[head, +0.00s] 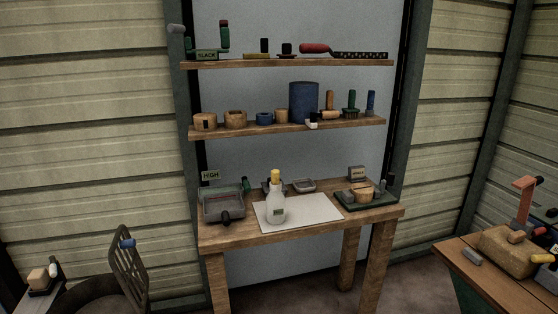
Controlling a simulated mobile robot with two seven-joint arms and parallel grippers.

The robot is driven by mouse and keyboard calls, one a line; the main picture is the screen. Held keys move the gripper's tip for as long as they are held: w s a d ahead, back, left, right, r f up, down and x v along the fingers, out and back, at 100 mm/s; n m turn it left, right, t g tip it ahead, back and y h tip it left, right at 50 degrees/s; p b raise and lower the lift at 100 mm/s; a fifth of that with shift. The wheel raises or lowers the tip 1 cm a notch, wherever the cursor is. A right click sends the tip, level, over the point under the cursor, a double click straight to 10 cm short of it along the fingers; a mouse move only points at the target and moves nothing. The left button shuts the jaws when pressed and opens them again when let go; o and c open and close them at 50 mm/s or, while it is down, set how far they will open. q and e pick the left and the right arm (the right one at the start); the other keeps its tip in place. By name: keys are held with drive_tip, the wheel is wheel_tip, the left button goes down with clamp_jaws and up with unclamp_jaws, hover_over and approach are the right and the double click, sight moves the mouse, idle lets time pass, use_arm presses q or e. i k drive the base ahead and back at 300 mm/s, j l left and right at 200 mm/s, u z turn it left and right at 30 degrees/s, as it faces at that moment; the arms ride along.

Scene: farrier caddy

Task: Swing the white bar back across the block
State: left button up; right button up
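Neither of my grippers shows in the head view. I cannot tell for sure which block and white bar the task names. A small pale block (37,278) sits on a dark base at the lower left, with a short whitish piece (53,270) upright beside it. A larger tan block (508,252) lies on the bench at the right edge, with an orange-red upright piece (523,200) behind it and small dark and yellow-ended parts beside it. No white bar is clearly visible across either block.
A wooden table (235,236) at the centre holds a white bottle (275,208) on a pale sheet, a grey tray (223,204) and a green tray (350,203). Two shelves (290,63) of tools hang above. A dark chair-like frame (130,270) stands at lower left.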

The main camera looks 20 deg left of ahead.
sight(53, 267)
drive_tip(key=i+u, duration=0.55)
drive_tip(key=u, duration=0.25)
drive_tip(key=i+l+u, duration=0.1)
drive_tip(key=i+u, duration=0.3)
drive_tip(key=k+j, duration=0.05)
drive_tip(key=k, duration=0.05)
